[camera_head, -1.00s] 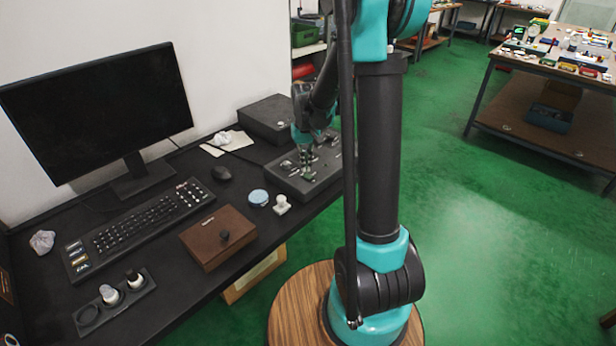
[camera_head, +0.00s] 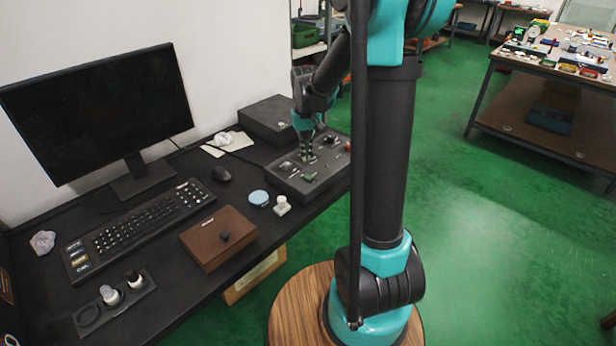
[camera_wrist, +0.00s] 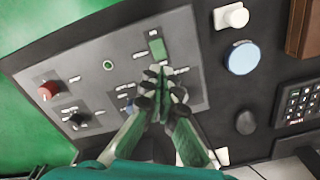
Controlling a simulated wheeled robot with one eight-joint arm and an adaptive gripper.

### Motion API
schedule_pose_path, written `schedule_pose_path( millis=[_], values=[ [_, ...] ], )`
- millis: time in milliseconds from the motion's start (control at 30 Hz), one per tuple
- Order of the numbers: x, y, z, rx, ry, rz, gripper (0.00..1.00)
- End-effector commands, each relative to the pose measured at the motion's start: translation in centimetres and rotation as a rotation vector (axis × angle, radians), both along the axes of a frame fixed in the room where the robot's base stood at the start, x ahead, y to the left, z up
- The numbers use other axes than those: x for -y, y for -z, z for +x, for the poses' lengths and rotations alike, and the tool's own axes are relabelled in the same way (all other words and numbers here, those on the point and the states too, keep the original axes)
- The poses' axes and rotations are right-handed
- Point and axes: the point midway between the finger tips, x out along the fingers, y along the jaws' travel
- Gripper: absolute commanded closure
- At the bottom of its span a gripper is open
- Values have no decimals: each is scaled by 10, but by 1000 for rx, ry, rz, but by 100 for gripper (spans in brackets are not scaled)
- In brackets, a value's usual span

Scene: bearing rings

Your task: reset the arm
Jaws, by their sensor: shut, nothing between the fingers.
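My gripper (camera_head: 306,157) is over the grey control panel (camera_head: 331,178) at the right end of the black desk. In the wrist view my gripper (camera_wrist: 161,75) has its green fingertips together with nothing between them. The fingertips appear in front of the panel, just below a green rectangular switch (camera_wrist: 157,48). Whether they touch the panel is hard to tell. A red knob (camera_wrist: 48,90) and a black knob (camera_wrist: 76,119) are on the panel to the left. The fingers hide part of the panel's labels.
A white-capped piece (camera_head: 282,205), a blue round disc (camera_head: 258,197) and a brown box (camera_head: 217,237) stand left of the panel. A black box (camera_head: 268,119) is behind it. The monitor (camera_head: 98,112) and keyboard (camera_head: 138,228) fill the left.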

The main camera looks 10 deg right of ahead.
Motion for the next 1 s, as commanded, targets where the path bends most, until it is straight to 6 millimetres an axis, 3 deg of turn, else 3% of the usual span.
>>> schedule_pose_path(
  millis=[200,333,567,800,1000],
  values=[
    [1,0,-2,3,1,0,100],
    [5,-1,-20,28,9,3,100],
    [20,1,-87,139,41,12,100],
    [33,19,-161,263,76,19,100],
    [39,37,-205,339,98,22,100]
  ],
)
